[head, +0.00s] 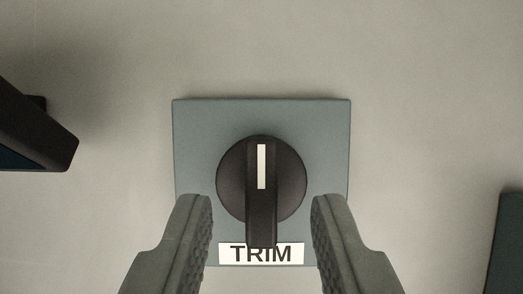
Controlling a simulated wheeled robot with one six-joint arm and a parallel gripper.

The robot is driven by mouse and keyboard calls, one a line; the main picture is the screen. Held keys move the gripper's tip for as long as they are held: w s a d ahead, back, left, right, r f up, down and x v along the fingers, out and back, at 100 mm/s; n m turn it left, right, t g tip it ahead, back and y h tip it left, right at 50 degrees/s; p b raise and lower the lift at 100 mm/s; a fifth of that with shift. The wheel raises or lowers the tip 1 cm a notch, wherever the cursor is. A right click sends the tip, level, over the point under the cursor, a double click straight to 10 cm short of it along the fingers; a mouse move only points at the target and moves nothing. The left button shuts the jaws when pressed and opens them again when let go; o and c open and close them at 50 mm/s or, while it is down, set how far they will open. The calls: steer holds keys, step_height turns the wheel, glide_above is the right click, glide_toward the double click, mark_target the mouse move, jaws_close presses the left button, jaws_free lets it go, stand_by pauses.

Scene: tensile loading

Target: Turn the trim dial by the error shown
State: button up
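The trim dial (234,178) is a dark round knob with a raised grip bar and a white pointer line that points straight up in the head view. It sits on a grey-blue square plate (196,130). A white label (291,254) reading "TRIM" is below it, its upper middle partly covered by the bar. My gripper (261,220) is open, with one ridged finger on each side of the bar's lower end. Clear gaps show between the fingers and the bar. No error reading is visible.
A dark box-like object (40,130) juts in at the left edge. Another dark panel (507,245) shows at the lower right edge. The pale surface around the plate is otherwise bare.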

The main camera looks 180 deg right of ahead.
steer(key=shift+x, duration=1.1)
steer(key=shift+s, duration=0.1)
jaws_close()
steer(key=shift+d+n+g+y, duration=0.15)
steer(key=shift+n+y, duration=0.4)
steer(key=shift+n, duration=0.9)
steer(key=shift+n+g+y, duration=0.15)
steer(key=shift+n+y, duration=0.4)
steer(key=shift+n, duration=0.9)
